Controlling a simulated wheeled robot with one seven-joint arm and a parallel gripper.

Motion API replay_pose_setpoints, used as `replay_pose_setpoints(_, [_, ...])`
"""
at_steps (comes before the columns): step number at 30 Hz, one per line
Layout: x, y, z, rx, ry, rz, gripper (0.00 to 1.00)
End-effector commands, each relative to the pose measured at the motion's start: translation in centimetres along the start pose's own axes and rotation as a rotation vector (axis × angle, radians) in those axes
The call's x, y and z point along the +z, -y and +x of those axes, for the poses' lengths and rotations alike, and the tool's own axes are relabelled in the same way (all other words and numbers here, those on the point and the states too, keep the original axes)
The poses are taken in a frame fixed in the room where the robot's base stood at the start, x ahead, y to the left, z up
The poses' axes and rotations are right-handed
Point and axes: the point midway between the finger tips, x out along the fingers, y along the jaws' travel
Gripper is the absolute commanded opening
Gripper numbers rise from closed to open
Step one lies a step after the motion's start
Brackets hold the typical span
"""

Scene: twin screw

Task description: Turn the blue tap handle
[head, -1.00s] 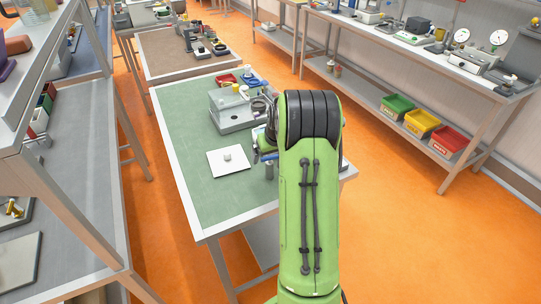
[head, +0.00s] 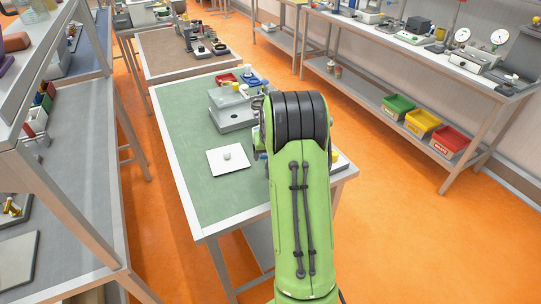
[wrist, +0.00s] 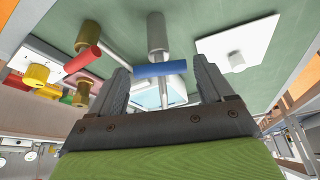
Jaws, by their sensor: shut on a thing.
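The blue tap handle (wrist: 160,70) is a short blue bar across a grey metal post (wrist: 156,35) in the wrist view. My gripper (wrist: 161,63) is closed on it, with one finger at each end of the bar. The handle lies crosswise, slightly tilted, between the fingers. In the head view my green arm hides the gripper and nearly all of the tap.
A red handle (wrist: 82,62) on a brass post stands to the left in the wrist view, near a yellow knob (wrist: 37,73). A white plate (wrist: 238,46) with a small knob lies to the right. Grey box equipment (head: 236,116) stands farther back on the green table (head: 183,130).

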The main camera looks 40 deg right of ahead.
Motion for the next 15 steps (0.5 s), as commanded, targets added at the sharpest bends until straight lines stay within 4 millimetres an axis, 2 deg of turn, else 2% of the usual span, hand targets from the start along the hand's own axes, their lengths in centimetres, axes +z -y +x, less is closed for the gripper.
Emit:
replay_pose_setpoints(4, [0.01,0.12,0.02,0.027,-0.001,0.068,0.5])
replay_pose_setpoints(11, [0.0,0.08,-0.04,0.028,0.0,0.071,0.5])
replay_pose_setpoints(12, [0.0,0.08,-0.04,0.028,0.0,0.071,0.85])
replay_pose_setpoints(15, [0.0,0.08,-0.03,0.028,0.0,0.07,1.0])
